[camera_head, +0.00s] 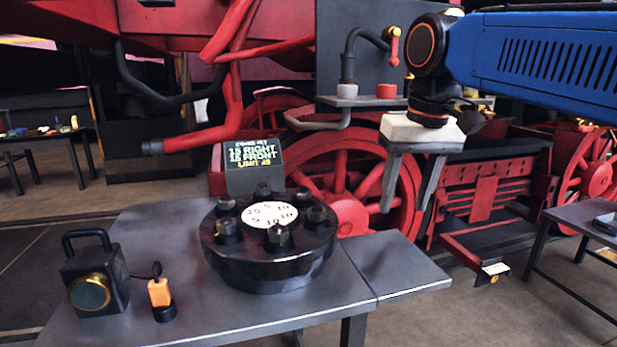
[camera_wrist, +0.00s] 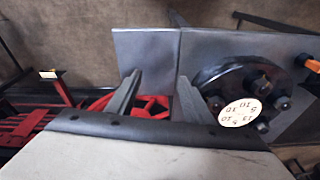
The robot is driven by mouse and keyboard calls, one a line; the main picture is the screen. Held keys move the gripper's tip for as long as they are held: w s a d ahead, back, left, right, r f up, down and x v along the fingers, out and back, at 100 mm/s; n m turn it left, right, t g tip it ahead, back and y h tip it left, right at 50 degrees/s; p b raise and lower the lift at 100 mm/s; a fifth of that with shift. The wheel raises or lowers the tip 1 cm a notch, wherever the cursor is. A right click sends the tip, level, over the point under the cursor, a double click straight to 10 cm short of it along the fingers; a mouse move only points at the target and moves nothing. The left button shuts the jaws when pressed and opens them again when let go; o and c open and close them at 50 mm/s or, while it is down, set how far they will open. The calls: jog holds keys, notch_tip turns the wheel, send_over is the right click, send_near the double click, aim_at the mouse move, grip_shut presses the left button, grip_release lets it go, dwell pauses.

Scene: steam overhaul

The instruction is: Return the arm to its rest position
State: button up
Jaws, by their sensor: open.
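My gripper (camera_head: 401,205) hangs from the blue arm at the upper right of the head view, pointing down. Its two grey fingers are apart with nothing between them. The fingers also show in the wrist view (camera_wrist: 159,80), spread and empty. Behind them in the head view is a large red spoked wheel (camera_head: 330,165). The gripper appears above the right end of the grey table (camera_head: 395,265), clear of its top. A round black cover (camera_head: 265,270) with several bolts and a white numbered dial (camera_head: 270,215) sits on that table, left of the gripper.
A sign (camera_head: 255,168) stands behind the cover. A dark lantern (camera_head: 95,275) and an orange-and-black item (camera_head: 160,293) stand at the table's left. A red-handled valve (camera_head: 393,45) and pipe are behind the arm. Another table (camera_head: 575,225) is at right. Floor shows between the tables.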

jog(key=s+d+f+t, duration=0.1)
jog(key=s+d+f, duration=0.2)
jog(key=f, duration=0.5)
jog(key=s+d+f+m+t, duration=0.1)
jog(key=s+d+f, duration=0.3)
jog(key=s+f, duration=0.2)
jog(key=s+d+f, duration=0.4)
jog(key=s+f, duration=0.1)
jog(key=f, duration=0.6)
jog(key=shift+s+d+m+t+h, duration=0.15)
jog(key=shift+d+m+t+h, duration=0.15)
jog(key=shift+t, duration=0.1)
